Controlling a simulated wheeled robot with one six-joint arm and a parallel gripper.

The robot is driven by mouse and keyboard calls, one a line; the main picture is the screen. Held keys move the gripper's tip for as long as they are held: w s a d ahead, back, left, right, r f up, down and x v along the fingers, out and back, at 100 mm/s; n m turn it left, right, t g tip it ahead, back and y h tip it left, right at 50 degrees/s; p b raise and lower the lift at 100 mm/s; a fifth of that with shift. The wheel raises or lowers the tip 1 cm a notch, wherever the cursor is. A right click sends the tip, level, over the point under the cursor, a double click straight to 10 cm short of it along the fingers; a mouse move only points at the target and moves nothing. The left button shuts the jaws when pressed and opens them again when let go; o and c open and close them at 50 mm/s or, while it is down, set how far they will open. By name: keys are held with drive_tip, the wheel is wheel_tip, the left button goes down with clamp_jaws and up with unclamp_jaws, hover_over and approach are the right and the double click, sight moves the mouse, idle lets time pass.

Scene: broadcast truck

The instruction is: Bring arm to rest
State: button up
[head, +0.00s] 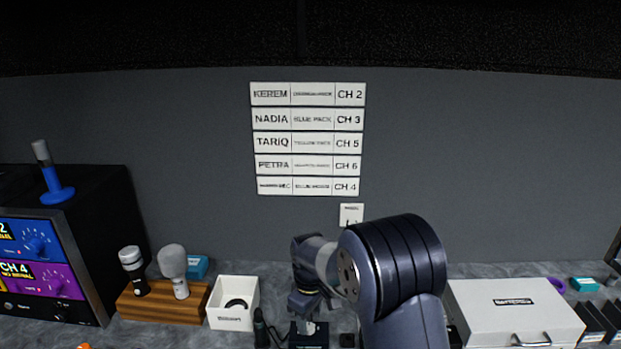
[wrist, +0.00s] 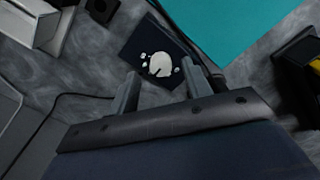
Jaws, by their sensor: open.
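My arm rises at the centre right of the head view and bends over to the left, hiding part of the bench behind it. My gripper (head: 306,303) hangs over the bench at the lower middle, pointing down. In the wrist view my gripper (wrist: 163,88) shows two grey fingers standing apart, open. A dark block with a pale round patch (wrist: 155,52) lies beyond and between the fingertips. I cannot tell whether the fingers touch it.
A white bin (head: 234,303) and a wooden stand (head: 165,303) with two microphones are left of my gripper. A white case (head: 515,312) is on the right. A teal surface (wrist: 225,25) is near the fingers. Labelled strips (head: 307,140) hang on the wall.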

drive_tip(key=shift+r, duration=1.25)
